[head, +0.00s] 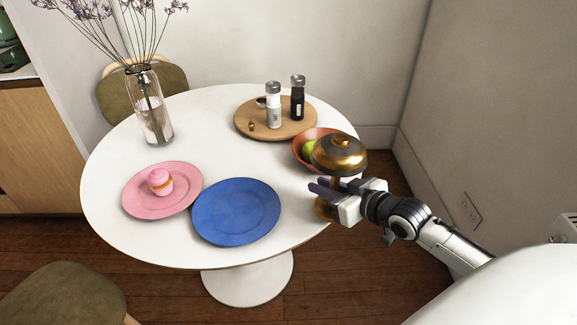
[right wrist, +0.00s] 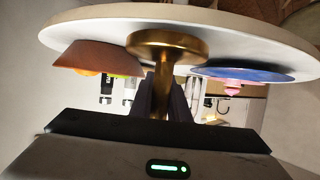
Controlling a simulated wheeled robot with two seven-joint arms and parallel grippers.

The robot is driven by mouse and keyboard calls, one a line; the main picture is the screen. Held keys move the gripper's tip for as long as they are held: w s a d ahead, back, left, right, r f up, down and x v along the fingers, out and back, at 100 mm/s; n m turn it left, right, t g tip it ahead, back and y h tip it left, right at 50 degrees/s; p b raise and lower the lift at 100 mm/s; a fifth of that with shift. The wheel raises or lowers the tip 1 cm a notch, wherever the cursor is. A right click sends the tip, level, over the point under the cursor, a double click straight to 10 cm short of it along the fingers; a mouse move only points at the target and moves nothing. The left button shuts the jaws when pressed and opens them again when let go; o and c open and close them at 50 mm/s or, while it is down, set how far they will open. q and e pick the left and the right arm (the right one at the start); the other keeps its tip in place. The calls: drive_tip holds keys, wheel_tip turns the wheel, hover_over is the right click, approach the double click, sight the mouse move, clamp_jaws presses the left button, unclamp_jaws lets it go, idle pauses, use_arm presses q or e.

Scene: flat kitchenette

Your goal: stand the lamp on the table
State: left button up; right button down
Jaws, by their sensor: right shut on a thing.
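The gold lamp (head: 340,154) has a domed shade, a thin stem and a round base; it is upright at the right edge of the white round table (head: 225,165). My right gripper (head: 325,188) is shut on the stem between shade and base. In the right wrist view, which looks upside down, the gold base (right wrist: 167,43) shows against the table edge (right wrist: 80,30), with the dark fingers (right wrist: 160,100) around the stem. I cannot tell whether the base touches the tabletop. My left gripper is not in view.
An orange bowl (head: 301,150) with green fruit is just behind the lamp. A blue plate (head: 236,212) and a pink plate (head: 140,204) with a cupcake (head: 160,181) lie left. A wooden tray (head: 243,124) with shakers and a flower vase (head: 150,112) stand farther back. The table's middle is clear.

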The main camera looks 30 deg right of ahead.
drive_tip(key=w, duration=0.8)
drive_tip(key=shift+w+a+r, duration=0.1)
drive_tip(key=shift+a+r, duration=0.1)
drive_tip(key=shift+a, duration=0.15)
drive_tip(key=shift+w, duration=1.25)
drive_tip(key=shift+w+a+f+b, duration=0.1)
drive_tip(key=shift+f+b, duration=0.05)
drive_tip(key=shift+f, duration=0.25)
drive_tip(key=shift+w+a+f+b, duration=0.1)
drive_tip(key=shift+f+b, duration=0.05)
drive_tip(key=shift+f, duration=0.2)
drive_tip(key=shift+d, duration=0.1)
drive_tip(key=shift+f, duration=0.1)
drive_tip(key=c, duration=2.1)
unclamp_jaws()
drive_tip(key=shift+s+f, duration=0.1)
drive_tip(key=shift+f, duration=0.15)
drive_tip(key=shift+o, duration=0.6)
drive_tip(key=shift+r, duration=0.1)
